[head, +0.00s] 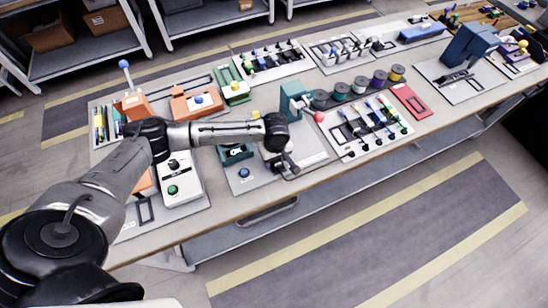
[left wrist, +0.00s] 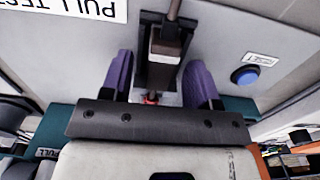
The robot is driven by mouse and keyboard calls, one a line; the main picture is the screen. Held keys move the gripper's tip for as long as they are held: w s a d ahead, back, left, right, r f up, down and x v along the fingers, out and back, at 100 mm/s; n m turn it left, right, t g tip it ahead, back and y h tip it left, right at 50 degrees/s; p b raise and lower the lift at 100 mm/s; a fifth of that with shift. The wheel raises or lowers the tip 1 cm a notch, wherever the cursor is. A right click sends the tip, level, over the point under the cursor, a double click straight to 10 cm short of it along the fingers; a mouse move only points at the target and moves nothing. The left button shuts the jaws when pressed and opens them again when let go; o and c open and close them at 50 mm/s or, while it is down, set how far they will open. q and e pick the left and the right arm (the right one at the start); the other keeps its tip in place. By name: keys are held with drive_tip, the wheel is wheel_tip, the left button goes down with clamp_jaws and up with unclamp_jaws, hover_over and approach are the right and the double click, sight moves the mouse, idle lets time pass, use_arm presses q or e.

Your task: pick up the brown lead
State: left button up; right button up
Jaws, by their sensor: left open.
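The brown lead (left wrist: 168,42) shows in the left wrist view as a brown block with a thinner brown stem running up out of the picture. It lies over a dark fixture (left wrist: 150,72) on a light grey plate. My left gripper (left wrist: 158,62) is open, with one purple finger on each side of the brown block and gaps between. In the head view my left gripper (head: 283,163) is over the pull-test station in the middle of the bench, and it hides the lead there. My right gripper is in neither view.
A blue button (left wrist: 244,76) is on the plate, right of the fingers in the left wrist view. A teal stand (head: 294,98) and several spools stand behind the gripper in the head view. A white tester (head: 180,182) stands to the left. The bench's front edge (head: 330,172) is close.

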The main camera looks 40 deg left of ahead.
use_arm(q)
drive_tip(key=c, duration=1)
drive_tip(key=shift+o, duration=0.2)
